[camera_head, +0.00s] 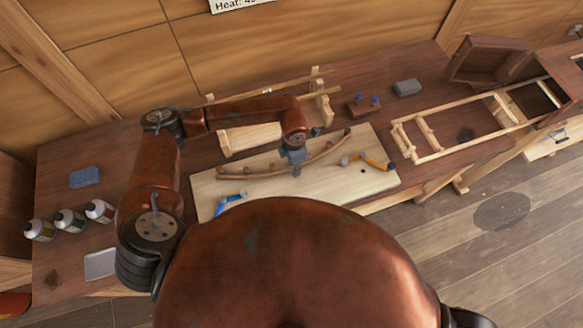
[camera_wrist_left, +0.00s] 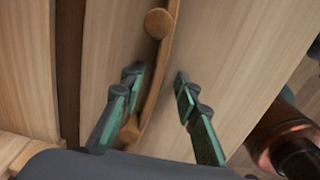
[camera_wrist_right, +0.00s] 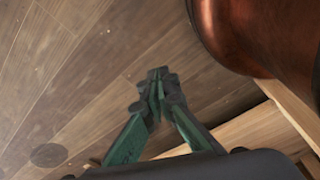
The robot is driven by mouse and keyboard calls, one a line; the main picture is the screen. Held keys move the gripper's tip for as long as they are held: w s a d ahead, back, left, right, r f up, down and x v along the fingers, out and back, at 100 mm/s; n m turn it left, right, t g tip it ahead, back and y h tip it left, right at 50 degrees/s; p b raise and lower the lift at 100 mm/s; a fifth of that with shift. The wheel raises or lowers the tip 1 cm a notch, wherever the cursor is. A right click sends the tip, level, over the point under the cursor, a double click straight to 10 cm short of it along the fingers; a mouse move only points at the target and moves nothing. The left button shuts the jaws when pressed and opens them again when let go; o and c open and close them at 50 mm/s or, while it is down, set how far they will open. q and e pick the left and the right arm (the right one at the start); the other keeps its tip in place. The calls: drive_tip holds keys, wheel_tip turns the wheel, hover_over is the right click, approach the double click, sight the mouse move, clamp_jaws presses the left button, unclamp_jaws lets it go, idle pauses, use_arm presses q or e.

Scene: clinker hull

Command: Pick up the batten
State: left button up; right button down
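The batten (camera_head: 255,175) is a long, thin, curved brown strip lying along a pale board (camera_head: 350,183) on the workbench, with round pegs along it. My left gripper (camera_head: 297,170) is over its middle, pointing down. In the left wrist view the batten (camera_wrist_left: 163,62) runs between the two green fingertips of my left gripper (camera_wrist_left: 157,81), which are open with a gap on the right side. Whether the left finger touches it I cannot tell. My right gripper (camera_wrist_right: 158,78) has its fingertips together, empty, above the floor; the head view does not show its fingers.
On the board are a blue-handled tool (camera_head: 230,202) and an orange-handled tool (camera_head: 376,162). A wooden frame stands behind. Several bottles (camera_head: 70,220) and a blue block (camera_head: 84,177) are at the left. A ladder-like frame (camera_head: 430,152) lies at the right.

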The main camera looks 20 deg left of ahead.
use_arm(q)
drive_tip(key=shift+w+f, duration=0.15)
drive_tip(key=shift+w, duration=0.15)
drive_tip(key=c, duration=0.4)
drive_tip(key=shift+s, duration=0.2)
clamp_jaws()
drive_tip(key=shift+w, duration=0.1)
drive_tip(key=shift+r, duration=0.2)
use_arm(e)
drive_tip(key=shift+s+a, duration=0.25)
drive_tip(key=shift+s, duration=0.55)
